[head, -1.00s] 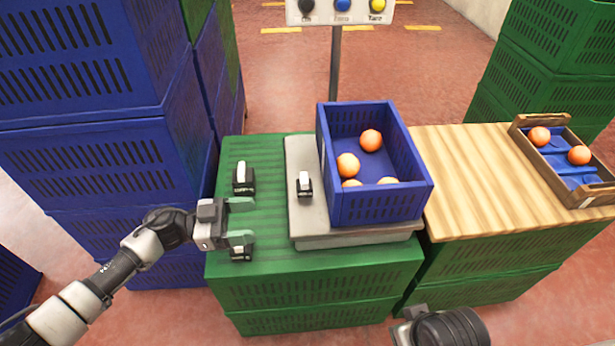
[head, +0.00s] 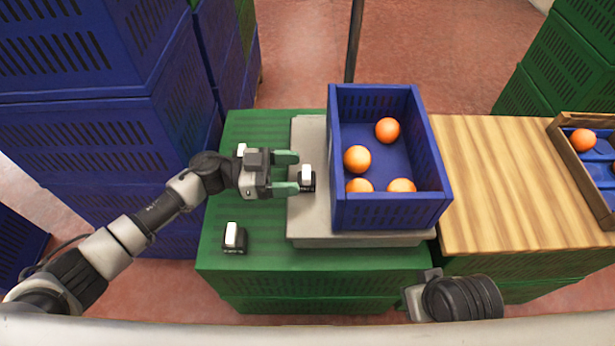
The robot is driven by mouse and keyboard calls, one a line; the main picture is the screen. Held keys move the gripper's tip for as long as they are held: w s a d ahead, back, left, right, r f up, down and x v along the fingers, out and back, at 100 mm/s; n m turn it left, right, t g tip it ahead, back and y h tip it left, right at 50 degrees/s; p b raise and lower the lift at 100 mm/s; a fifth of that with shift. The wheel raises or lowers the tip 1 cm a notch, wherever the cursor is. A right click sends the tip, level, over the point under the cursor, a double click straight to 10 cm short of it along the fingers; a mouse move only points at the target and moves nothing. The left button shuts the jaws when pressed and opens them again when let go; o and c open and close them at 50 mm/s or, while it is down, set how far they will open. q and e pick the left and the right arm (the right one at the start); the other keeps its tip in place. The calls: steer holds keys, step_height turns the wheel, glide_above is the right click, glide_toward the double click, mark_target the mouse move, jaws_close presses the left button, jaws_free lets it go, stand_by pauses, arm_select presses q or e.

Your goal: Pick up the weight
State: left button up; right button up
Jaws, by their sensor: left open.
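A small black weight with a white handle (head: 307,178) stands on the grey scale platform (head: 310,226), left of the blue crate. My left gripper (head: 297,173) is open, its green fingers pointing right. The fingertips reach the weight's left side, one towards its far side and one near its front; contact cannot be told. A second weight (head: 234,238) stands on the green crate top, nearer me. A third weight (head: 242,149) is mostly hidden behind my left gripper. My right gripper (head: 416,297) shows only in part at the bottom; its fingers cannot be made out.
A blue crate (head: 391,212) with several oranges sits on the scale. A wooden table (head: 490,180) is right, bearing a wooden tray (head: 578,175) with oranges. Blue crates (head: 75,110) are stacked left. The green crate top (head: 275,255) is clear at the front.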

arm_select(q)
steer(key=shift+s+d+r+b, duration=0.1)
steer(key=shift+d+b, duration=0.4)
steer(key=shift+d, duration=2.3)
steer(key=shift+c, duration=0.4)
steer(key=c, duration=1)
steer(key=shift+c, duration=0.2)
